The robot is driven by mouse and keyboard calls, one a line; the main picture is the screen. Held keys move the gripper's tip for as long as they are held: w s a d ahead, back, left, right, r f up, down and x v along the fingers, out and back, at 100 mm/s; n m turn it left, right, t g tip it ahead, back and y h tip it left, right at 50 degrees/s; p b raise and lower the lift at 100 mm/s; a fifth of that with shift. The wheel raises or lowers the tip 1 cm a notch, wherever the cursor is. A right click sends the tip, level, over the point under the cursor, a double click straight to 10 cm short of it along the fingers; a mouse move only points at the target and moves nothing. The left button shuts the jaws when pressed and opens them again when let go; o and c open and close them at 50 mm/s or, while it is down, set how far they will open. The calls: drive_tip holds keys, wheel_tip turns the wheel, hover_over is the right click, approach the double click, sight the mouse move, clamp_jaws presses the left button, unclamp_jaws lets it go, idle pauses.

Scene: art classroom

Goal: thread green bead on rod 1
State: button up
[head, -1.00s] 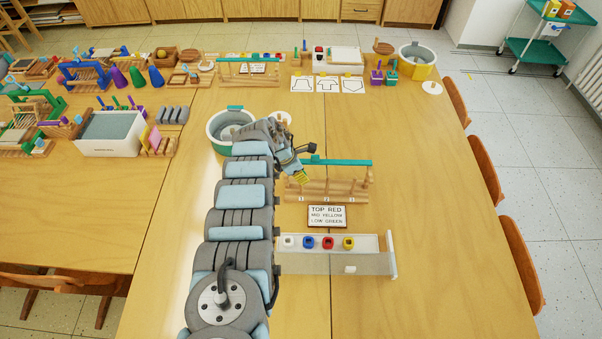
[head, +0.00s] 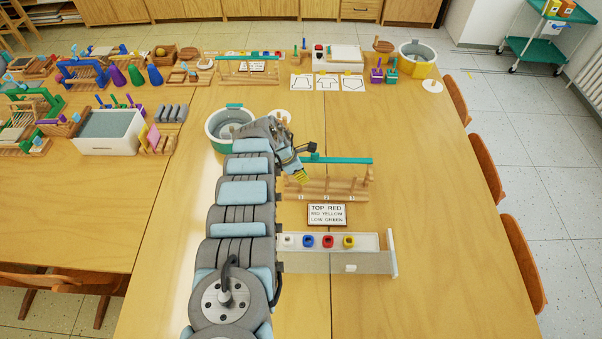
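My gripper (head: 302,177) hangs over the left end of the wooden rod stand (head: 345,195), near the tag marked 1. Its yellowish-green tip area is small, and I cannot tell whether it is open, shut or holding something. The stand has a wooden base with number tags 1, 2 and 3, and a teal bar (head: 345,161) behind it. Rod 1 is not clear to see, as my gripper covers that end. I make out no separate green bead. The white tray (head: 362,241) holds a white bead (head: 289,241), a blue bead (head: 308,241), a red bead (head: 328,242) and a yellow bead (head: 348,241).
A sign (head: 327,215) reading top red, mid yellow, low green lies between stand and tray. A green-and-white tub (head: 212,131) stands behind my arm. Shape cards (head: 327,84) and other kits lie at the back. The table right of the stand is clear.

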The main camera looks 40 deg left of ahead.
idle(0.3)
drive_tip(key=o, duration=0.8)
drive_tip(key=shift+r, duration=0.15)
drive_tip(key=v, duration=0.2)
drive_tip(key=shift+s+a+r, duration=0.1)
drive_tip(key=shift+a+r, duration=0.05)
drive_tip(key=shift+r, duration=0.1)
drive_tip(key=shift+v, duration=4.55)
